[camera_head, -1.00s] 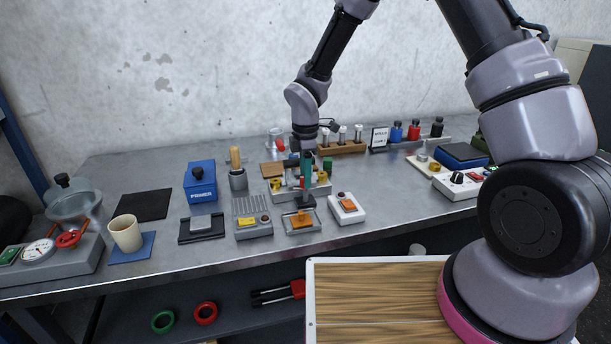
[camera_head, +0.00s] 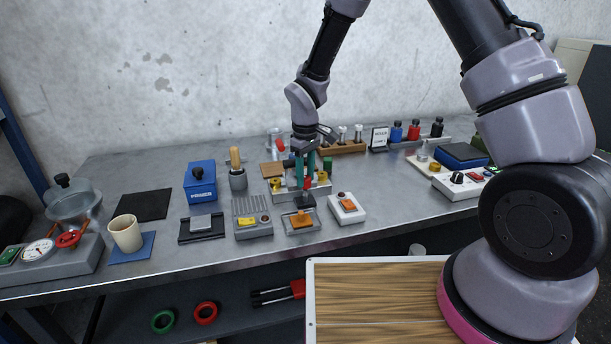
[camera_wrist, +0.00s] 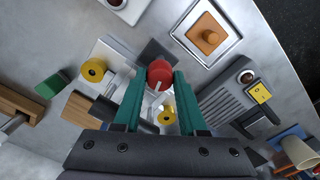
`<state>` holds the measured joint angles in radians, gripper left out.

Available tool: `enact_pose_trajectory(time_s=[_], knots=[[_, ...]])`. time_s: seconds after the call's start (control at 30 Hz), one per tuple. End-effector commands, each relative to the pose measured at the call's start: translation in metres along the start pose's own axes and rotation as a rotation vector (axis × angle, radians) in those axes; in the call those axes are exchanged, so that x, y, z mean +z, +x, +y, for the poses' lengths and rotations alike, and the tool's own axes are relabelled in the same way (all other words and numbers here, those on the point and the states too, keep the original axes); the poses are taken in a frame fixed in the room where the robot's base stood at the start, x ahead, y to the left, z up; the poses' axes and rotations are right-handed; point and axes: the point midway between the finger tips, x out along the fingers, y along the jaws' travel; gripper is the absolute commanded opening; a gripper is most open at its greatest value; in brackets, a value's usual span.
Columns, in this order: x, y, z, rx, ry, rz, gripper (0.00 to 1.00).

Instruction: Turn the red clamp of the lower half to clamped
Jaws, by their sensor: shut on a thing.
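The red clamp (camera_wrist: 160,73) shows between my fingertips in the wrist view, as a round red knob or handle end. My gripper (camera_wrist: 160,92) has teal fingers, one on each side of it, shut on it. In the head view my gripper (camera_head: 307,180) points down at the middle of the bench, with the red clamp (camera_head: 308,184) low between the fingers. A light grey fixture (camera_head: 320,190) with yellow knobs (camera_wrist: 93,70) lies beneath and beside the fingers. A dark block (camera_head: 305,201) sits just in front of the clamp. The lower half's seating is largely hidden.
A pad with an orange knob (camera_head: 301,220) and a white box with an orange button (camera_head: 347,207) stand in front of the fixture. A ribbed grey box (camera_head: 251,217) is to the left. A wooden vial rack (camera_head: 342,147) stands behind.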

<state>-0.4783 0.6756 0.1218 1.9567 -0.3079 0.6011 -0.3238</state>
Motion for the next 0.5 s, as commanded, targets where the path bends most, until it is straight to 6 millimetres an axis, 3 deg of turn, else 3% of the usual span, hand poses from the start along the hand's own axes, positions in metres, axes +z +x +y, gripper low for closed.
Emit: enact_pose_trajectory(time_s=[0.5], knots=[[-0.0012, -0.0010, 0.0005, 0.001, 0.292, 0.003, 0.00]])
